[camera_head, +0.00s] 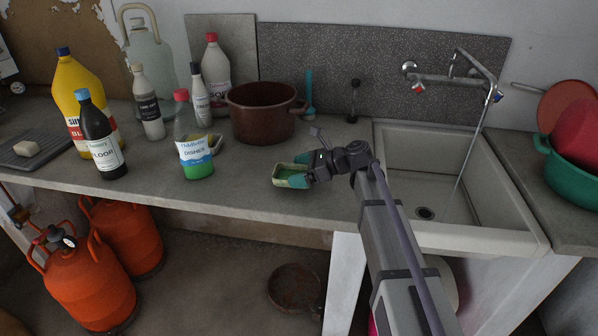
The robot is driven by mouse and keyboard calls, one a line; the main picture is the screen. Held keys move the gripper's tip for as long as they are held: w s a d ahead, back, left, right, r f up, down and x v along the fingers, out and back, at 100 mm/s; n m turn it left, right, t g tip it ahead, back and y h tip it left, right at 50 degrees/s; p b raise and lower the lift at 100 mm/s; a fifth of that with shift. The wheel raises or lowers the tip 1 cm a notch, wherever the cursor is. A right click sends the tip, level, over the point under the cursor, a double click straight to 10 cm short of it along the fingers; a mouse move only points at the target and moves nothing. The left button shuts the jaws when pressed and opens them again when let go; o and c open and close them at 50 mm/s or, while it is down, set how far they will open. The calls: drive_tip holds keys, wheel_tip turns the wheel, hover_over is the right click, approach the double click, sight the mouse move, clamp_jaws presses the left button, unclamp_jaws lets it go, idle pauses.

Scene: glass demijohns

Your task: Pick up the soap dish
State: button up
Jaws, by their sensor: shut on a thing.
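The soap dish (283,178) is a small, shallow, rectangular tray with a cream rim and a green inside. It is near the front edge of the counter, left of the sink. My gripper (301,171) reaches it from the right. Its teal fingertips are shut on the right end of the dish. The dish looks about level. I cannot tell whether it rests on the counter or is just above it. Part of its right end is hidden by the fingers.
A brown pot (262,112) stands behind the dish. A green dish-soap bottle (194,140) and several other bottles stand to the left. The sink (400,228) is to the right. A white soap bar (27,148) lies at the far left.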

wheel_tip(320, 180, up, 8)
drive_tip(key=p, duration=0.6)
drive_tip(key=shift+f, duration=0.25)
